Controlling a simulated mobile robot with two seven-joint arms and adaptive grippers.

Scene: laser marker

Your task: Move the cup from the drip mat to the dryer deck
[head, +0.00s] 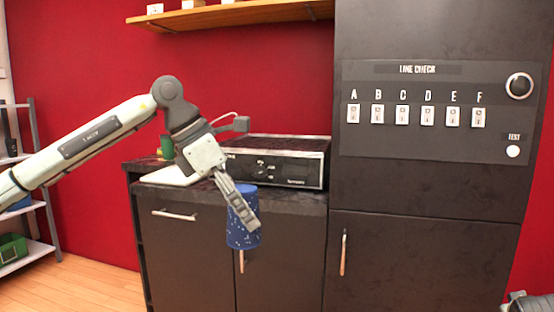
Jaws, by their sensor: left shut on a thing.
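A blue speckled cup (238,234) is held in my left gripper (246,212), which is shut on it. A white mat (168,177), apparently the drip mat, lies on the left of the counter, partly behind my gripper. A black appliance with a flat top (290,146), apparently the dryer deck, stands on the counter behind my gripper. Part of my right arm's end (527,303) shows at the lower right corner; its fingers cannot be made out.
A green object (167,147) stands at the back left of the counter (290,197). A tall dark cabinet with a switch panel (440,110) rises right of the appliance. A wooden shelf (235,14) hangs above. The appliance's top looks bare.

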